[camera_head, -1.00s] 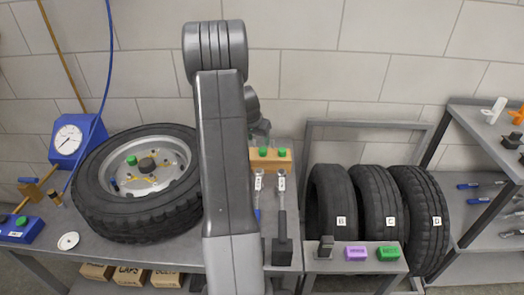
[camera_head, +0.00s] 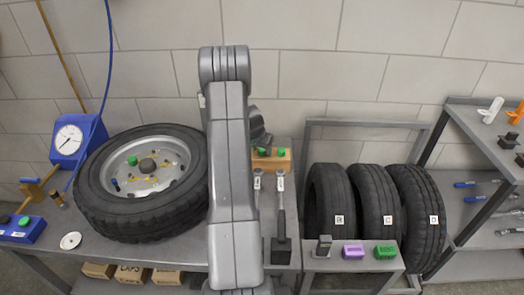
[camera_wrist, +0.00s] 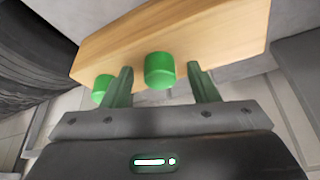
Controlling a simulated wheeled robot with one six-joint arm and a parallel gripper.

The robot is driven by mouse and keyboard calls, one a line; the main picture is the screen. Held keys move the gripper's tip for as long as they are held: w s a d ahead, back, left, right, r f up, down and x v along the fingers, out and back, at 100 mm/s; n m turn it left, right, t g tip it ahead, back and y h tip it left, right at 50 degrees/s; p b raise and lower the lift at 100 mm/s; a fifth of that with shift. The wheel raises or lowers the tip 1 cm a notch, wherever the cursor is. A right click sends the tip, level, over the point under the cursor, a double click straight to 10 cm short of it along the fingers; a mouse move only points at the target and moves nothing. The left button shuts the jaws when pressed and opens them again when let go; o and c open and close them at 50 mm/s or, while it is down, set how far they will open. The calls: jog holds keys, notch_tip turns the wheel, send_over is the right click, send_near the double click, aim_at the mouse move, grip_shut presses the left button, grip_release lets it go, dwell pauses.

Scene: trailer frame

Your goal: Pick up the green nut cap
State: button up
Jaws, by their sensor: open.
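A wooden block (camera_head: 284,162) stands at the back of the bench, and two green nut caps sit on it. In the wrist view one green nut cap (camera_wrist: 160,71) is between the fingers of my open gripper (camera_wrist: 160,75), with a gap on either side. The other green cap (camera_wrist: 102,88) is outside the left finger, partly hidden by it. The wooden block (camera_wrist: 180,35) fills the top of the wrist view. In the head view my arm hides most of the gripper.
A tyre on its rim (camera_head: 142,220) lies on the bench at left, with a green cap (camera_head: 132,161) on its wheel. Torque wrenches (camera_head: 280,190) lie just in front of the block. Upright tyres (camera_head: 376,205) stand at right.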

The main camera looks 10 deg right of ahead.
jog(key=c, duration=1)
jog(key=shift+r, duration=0.1)
